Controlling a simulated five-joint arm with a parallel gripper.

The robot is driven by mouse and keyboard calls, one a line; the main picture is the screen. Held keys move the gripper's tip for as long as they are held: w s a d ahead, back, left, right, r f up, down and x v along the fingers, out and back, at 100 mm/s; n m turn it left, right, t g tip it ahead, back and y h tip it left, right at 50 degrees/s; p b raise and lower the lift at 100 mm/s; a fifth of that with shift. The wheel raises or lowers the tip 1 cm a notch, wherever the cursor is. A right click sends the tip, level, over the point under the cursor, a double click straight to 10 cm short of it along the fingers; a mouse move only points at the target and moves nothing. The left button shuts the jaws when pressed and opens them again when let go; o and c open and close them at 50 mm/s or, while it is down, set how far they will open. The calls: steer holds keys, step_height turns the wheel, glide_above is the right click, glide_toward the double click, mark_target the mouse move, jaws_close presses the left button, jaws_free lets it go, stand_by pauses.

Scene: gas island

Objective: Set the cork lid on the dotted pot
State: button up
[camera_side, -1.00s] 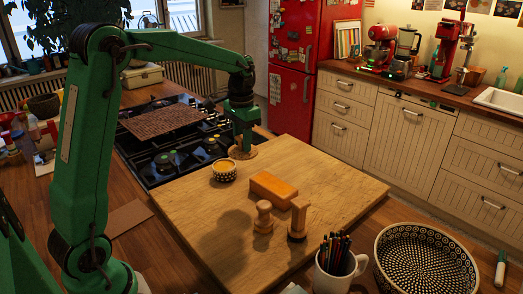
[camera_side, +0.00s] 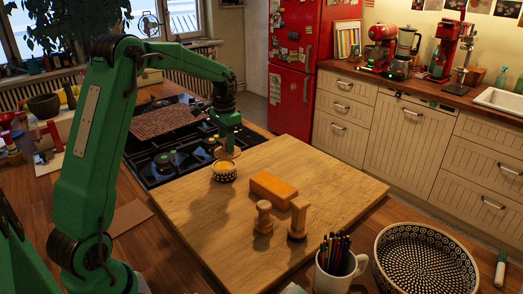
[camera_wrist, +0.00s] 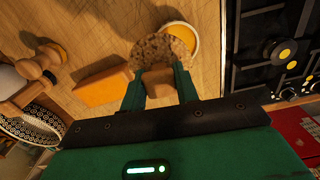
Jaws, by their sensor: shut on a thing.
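The dotted pot (camera_side: 224,173) stands upright on the wooden board, dark with pale dots and yellow inside. It also shows in the wrist view (camera_wrist: 183,35), partly covered by the lid. The cork lid (camera_side: 228,153) is a flat round disc, held just above the pot and slightly toward its far side. In the wrist view the lid (camera_wrist: 160,48) overlaps the pot's opening on one side. My gripper (camera_side: 228,147) is shut on the lid's block-shaped knob (camera_wrist: 158,80). I cannot tell whether the lid touches the pot's rim.
An orange block (camera_side: 273,188) and two wooden pieces (camera_side: 263,217) (camera_side: 299,219) stand on the board (camera_side: 215,215). A black gas hob (camera_side: 165,160) lies behind the pot. A pencil mug (camera_side: 336,270) and a patterned bowl (camera_side: 425,262) are in front.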

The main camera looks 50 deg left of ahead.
mark_target(222, 142)
steer(key=shift+w+a+f, duration=0.1)
steer(key=shift+a+f, duration=0.35)
steer(key=shift+a, duration=0.3)
steer(key=shift+a+f, duration=0.4)
steer(key=shift+a, duration=0.35)
steer(key=shift+f, duration=2)
steer(key=shift+f, duration=0.1)
steer(key=o, duration=1)
steer(key=shift+c, duration=0.2)
step_height(222, 142, up, 12)
steer(key=shift+f, duration=0.1)
steer(key=shift+r, duration=0.2)
